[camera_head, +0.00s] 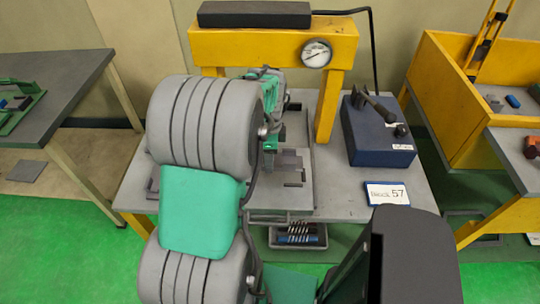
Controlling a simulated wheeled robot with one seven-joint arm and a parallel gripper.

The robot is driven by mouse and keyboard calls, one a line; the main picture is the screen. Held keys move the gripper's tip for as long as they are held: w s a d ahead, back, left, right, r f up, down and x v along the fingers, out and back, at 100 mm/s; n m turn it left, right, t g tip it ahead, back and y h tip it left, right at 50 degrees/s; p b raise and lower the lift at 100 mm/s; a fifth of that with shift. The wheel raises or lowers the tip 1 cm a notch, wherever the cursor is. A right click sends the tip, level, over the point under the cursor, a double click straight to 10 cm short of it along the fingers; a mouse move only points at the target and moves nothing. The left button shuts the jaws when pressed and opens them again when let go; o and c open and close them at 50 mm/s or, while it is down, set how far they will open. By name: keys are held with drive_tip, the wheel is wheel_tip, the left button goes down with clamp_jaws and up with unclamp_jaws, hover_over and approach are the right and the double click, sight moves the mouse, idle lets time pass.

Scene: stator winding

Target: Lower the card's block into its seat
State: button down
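A white card in a blue frame (387,194) stands at the front right of the grey table; its print looks like "Block 57". My gripper (271,146) is mostly hidden behind my thick grey and green arm, over the fixture under the yellow press. Only green and dark parts of it show, so its fingers cannot be made out. A small grey-purple block-like piece (289,159) is just right of my gripper, at the grey fixture plate (300,196). Whether my gripper touches or holds it cannot be told. The seat cannot be made out.
The yellow press frame (274,47) with a round gauge (317,54) stands over the fixture. A dark blue box with a lever (378,132) stands to the right. A tray of small parts (298,236) sits below the table's front edge. A yellow bin (453,70) is far right.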

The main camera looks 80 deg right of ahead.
sight(269, 175)
drive_tip(key=shift+f, duration=0.15)
idle(0.4)
drive_tip(key=shift+f+b, duration=1.05)
drive_tip(key=shift+f, duration=0.55)
drive_tip(key=shift+f, duration=0.15)
drive_tip(key=shift+f+b, duration=0.6)
drive_tip(key=shift+f, duration=0.2)
drive_tip(key=shift+c, duration=0.2)
unclamp_jaws()
